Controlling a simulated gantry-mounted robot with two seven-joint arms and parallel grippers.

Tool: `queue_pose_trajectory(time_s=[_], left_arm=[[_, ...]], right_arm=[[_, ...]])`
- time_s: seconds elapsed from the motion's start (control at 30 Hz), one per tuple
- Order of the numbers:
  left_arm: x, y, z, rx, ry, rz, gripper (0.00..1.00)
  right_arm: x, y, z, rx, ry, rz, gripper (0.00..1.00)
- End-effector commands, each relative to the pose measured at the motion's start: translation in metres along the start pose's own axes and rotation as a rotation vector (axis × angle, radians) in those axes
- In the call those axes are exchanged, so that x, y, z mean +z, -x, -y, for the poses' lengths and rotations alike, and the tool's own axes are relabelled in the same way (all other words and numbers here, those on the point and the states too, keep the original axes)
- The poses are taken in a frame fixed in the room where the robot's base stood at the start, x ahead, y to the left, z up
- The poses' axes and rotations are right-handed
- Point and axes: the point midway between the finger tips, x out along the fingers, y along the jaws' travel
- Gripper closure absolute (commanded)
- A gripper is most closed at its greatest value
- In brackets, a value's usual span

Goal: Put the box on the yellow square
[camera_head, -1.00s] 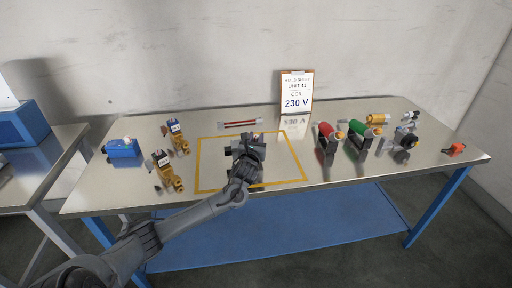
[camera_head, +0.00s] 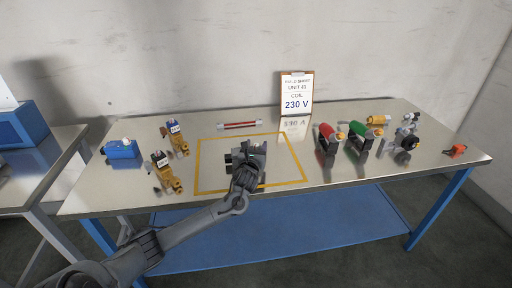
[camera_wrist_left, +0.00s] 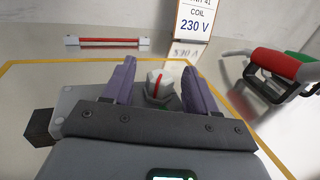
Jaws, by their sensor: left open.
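The box is a grey housing (camera_wrist_left: 70,98) with a black block on its left side and a white knob (camera_wrist_left: 160,84) with a red stripe on top. It stands inside the yellow square (camera_head: 199,166), an outline on the steel table. My left gripper (camera_head: 248,152) is over the box in the head view and hides much of it. In the left wrist view its two purple fingers (camera_wrist_left: 158,88) are apart, on either side of the knob. Whether they touch it I cannot tell. My right gripper is not in view.
Brass valves (camera_head: 166,172) and a blue device (camera_head: 122,149) stand left of the square. A red glass tube (camera_head: 239,125) lies behind it. Red (camera_head: 327,135) and green (camera_head: 359,131) handled nozzles stand to the right. A build sheet (camera_head: 297,92) stands at the back.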

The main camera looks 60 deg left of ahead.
Motion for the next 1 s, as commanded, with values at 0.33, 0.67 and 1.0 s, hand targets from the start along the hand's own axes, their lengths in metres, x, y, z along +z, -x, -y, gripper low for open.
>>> queue_pose_trajectory(time_s=[0.33,0.67,1.0], left_arm=[[0.003,0.021,0.0,-0.002,-0.002,0.0,0.42],[0.004,0.081,0.001,-0.004,-0.001,-0.002,0.42],[0.003,0.117,0.0,-0.002,0.0,0.0,0.42]], right_arm=[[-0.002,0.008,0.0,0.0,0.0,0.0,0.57],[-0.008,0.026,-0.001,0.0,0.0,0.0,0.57],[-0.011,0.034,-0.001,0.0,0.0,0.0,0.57]])
